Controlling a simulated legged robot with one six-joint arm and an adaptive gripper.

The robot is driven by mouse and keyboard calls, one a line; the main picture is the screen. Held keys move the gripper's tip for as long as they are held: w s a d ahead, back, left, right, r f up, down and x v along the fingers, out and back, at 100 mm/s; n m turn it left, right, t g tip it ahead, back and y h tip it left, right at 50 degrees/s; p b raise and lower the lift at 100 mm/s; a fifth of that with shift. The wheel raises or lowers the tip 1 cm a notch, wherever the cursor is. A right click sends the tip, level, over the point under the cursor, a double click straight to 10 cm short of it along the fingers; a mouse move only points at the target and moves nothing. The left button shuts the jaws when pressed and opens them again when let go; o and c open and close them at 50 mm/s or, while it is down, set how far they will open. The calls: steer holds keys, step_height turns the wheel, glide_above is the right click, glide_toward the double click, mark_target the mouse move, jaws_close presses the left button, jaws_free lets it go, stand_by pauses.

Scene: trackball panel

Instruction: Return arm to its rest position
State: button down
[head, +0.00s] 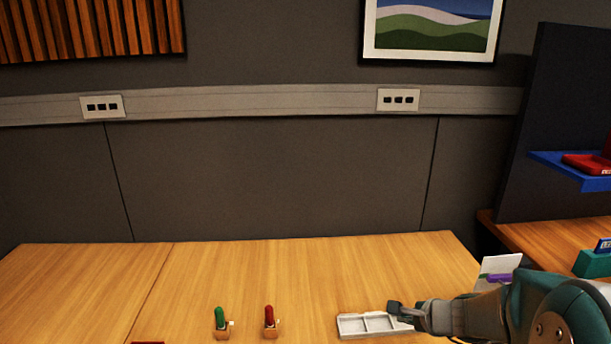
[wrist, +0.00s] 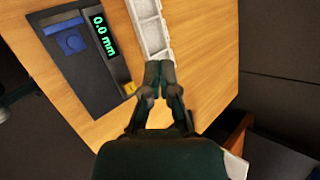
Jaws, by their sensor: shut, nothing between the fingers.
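My gripper (head: 403,311) is at the lower right in the head view, with my teal and grey arm reaching in from the right edge. It is shut and empty. In the wrist view my gripper (wrist: 160,66) has its two fingertips together at the near end of a pale compartment tray (wrist: 150,28). The tray (head: 352,325) lies on the wooden table (head: 300,270), and the fingertips overlap its right end in the head view. I cannot tell whether they touch it.
A green-topped piece (head: 220,320) and a red-topped piece (head: 269,318) stand in small wooden bases left of the tray. A dark partition (head: 560,120) with a blue shelf (head: 575,172) rises at the right. The table's back middle is clear.

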steer(key=s+a+r+n+g, duration=0.3)
steer(key=s+a+r+n, duration=0.65)
steer(key=s+n, duration=0.2)
steer(key=s+d+r+n+h, duration=0.1)
steer(key=s+r+n+h, duration=0.1)
steer(key=s+n, duration=0.5)
steer(key=s+h, duration=0.1)
steer(key=s, duration=0.3)
steer(key=shift+s+d+h, duration=0.15)
steer(key=shift+s+h, duration=0.15)
steer(key=shift+h, duration=0.1)
